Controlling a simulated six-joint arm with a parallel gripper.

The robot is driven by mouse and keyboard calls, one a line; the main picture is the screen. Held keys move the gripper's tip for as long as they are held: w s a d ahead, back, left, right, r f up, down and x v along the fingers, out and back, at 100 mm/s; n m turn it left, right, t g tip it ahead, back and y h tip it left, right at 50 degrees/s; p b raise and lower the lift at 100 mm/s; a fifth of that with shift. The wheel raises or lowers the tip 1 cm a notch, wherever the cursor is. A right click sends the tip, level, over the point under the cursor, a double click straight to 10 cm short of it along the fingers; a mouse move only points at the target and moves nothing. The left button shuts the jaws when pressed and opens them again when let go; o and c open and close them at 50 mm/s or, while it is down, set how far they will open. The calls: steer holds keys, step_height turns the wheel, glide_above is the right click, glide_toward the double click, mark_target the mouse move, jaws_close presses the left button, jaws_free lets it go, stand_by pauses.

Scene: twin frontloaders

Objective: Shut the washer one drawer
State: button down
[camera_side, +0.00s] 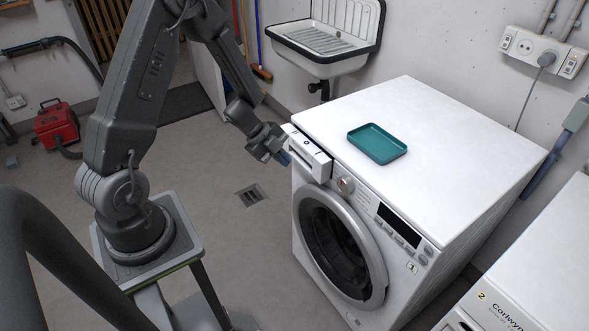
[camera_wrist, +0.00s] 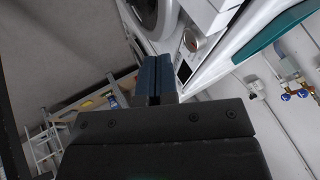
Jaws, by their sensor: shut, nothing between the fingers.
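Washer one (camera_side: 420,115) is the white frontloader marked 1, with a round dark door. Its drawer (camera_side: 318,164) is at the upper left of its front and stands out from the panel in the side view. In the wrist view the drawer (camera_wrist: 208,14) is the white block above and right of my fingertips. My gripper (camera_side: 284,159) is shut and empty, with its blue fingertips just in front of the drawer's face. I cannot tell whether they touch it. The shut fingers show in the wrist view (camera_wrist: 156,72).
A teal tray (camera_side: 377,143) lies on top of washer one. The control knob (camera_side: 345,185) sits right beside the drawer. Washer two (camera_side: 545,270), marked 2, stands at the lower right. A sink (camera_side: 327,50) hangs on the wall behind.

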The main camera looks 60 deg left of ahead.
steer(key=s+a+m+t+y, duration=0.1)
steer(key=s+a+t+y, duration=0.35)
steer(key=a, duration=0.45)
steer(key=shift+g, duration=0.45)
steer(key=shift+w+r+x, duration=0.35)
steer(key=shift+r+x, duration=0.05)
steer(key=shift+x, duration=1.8)
steer(key=shift+w+r+x, duration=0.4)
steer(key=shift+x, duration=1.8)
steer(key=shift+w+r+x, duration=0.35)
steer(key=shift+r+x, duration=0.05)
steer(key=shift+x, duration=1.8)
steer(key=shift+a, duration=0.1)
steer(key=shift+w, duration=2.5)
steer(key=shift+s, duration=0.15)
